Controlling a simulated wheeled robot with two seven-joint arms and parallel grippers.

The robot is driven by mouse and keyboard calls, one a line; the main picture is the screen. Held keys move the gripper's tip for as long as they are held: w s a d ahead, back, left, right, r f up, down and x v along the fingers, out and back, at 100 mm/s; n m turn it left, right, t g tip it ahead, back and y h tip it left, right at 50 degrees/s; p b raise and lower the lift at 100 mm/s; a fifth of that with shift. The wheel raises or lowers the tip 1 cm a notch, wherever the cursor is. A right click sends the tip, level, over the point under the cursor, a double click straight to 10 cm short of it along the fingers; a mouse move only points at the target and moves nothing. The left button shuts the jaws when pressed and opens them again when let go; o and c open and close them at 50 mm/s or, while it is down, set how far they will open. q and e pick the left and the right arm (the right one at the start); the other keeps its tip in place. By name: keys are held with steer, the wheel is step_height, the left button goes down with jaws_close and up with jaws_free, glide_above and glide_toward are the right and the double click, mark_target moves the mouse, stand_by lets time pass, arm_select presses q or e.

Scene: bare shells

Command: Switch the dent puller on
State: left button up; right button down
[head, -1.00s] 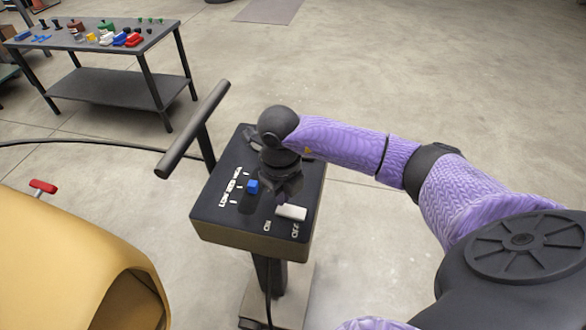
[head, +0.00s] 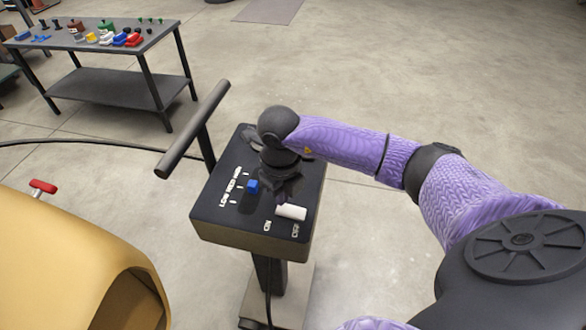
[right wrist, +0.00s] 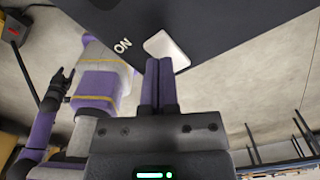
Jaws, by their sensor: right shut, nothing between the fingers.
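The dent puller (head: 222,213) is a dark box on a stand with a T-handle. Its top bears a white switch (head: 291,212) near the front edge, by the ON and OFF marks, and a blue slider (head: 253,187) by LOW, MED and HIGH. My right gripper (head: 283,199) is shut and empty, just behind the switch. In the right wrist view its fingers (right wrist: 160,85) end close to the white switch (right wrist: 167,48); contact cannot be told. My left gripper (right wrist: 58,84) shows small in that view, fingers apart, away from the puller; the head view does not show it.
A yellow car-body panel (head: 65,265) with a red-handled piece (head: 43,187) is at the lower left. A dark table (head: 110,88) with several small coloured parts stands at the back left. A black cable runs along the floor.

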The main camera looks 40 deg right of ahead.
mark_target(283, 208)
steer(key=shift+f+b, duration=0.95)
steer(key=shift+f, duration=0.3)
stand_by(0.5)
steer(key=shift+r, duration=0.1)
step_height(283, 208, up, 7)
steer(key=p, duration=0.6)
